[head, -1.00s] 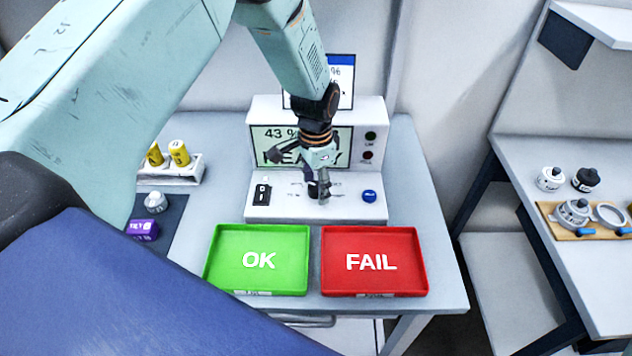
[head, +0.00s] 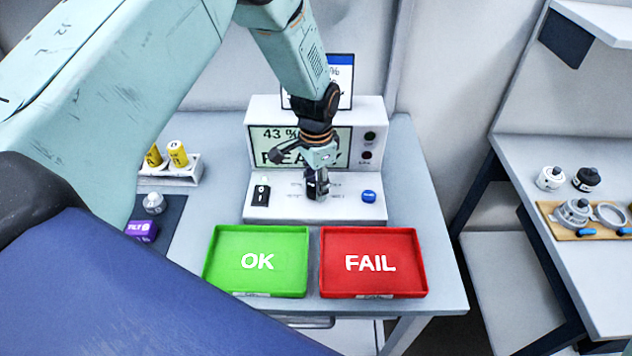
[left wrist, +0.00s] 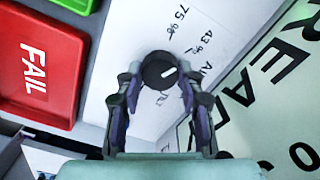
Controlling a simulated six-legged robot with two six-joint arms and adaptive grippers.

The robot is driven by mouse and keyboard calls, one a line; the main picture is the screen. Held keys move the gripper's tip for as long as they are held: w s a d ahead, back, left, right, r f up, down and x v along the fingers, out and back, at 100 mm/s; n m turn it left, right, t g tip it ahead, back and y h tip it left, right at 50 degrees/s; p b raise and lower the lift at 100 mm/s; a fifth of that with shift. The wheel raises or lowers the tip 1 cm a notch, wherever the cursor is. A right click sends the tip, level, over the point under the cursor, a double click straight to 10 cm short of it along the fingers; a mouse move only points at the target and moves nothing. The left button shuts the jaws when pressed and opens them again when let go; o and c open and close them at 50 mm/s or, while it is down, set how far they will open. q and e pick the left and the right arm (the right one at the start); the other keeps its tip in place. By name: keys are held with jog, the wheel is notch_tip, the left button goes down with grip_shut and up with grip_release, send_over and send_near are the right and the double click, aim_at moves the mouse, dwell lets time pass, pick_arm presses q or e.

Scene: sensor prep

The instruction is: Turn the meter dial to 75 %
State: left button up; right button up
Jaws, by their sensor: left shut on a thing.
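The meter (head: 228,205) is a white console with a lit display reading 43 % and large letters, partly hidden by my arm. My left gripper (head: 316,188) is over the middle of its sloping panel. In the left wrist view the round black dial (left wrist: 158,70) sits between the two fingertips (left wrist: 158,80), and the gripper is shut on it. The dial has a short white pointer mark, turned to the right in that view. Printed labels 75 % and 43 % stand beside the dial. My right gripper is not in view.
A black switch (head: 261,195) and a blue button (head: 369,196) flank the dial on the panel. A green OK tray (head: 257,287) and a red FAIL tray (head: 373,288) lie in front. Yellow cylinders (head: 178,153) stand in a white rack at left.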

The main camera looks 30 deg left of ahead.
pick_arm(q)
jog(key=n+p, duration=0.1)
jog(key=n, duration=0.3)
jog(key=shift+s, duration=0.1)
jog(key=shift+n+p, duration=0.6)
jog(key=shift+n, duration=1.1)
jog(key=shift+f, duration=0.1)
jog(key=o, duration=1.2)
jog(key=shift+r, duration=0.35)
notch_tip(320, 180, up, 12)
jog(key=shift+f, duration=0.25)
jog(key=shift+s+f, duration=0.1)
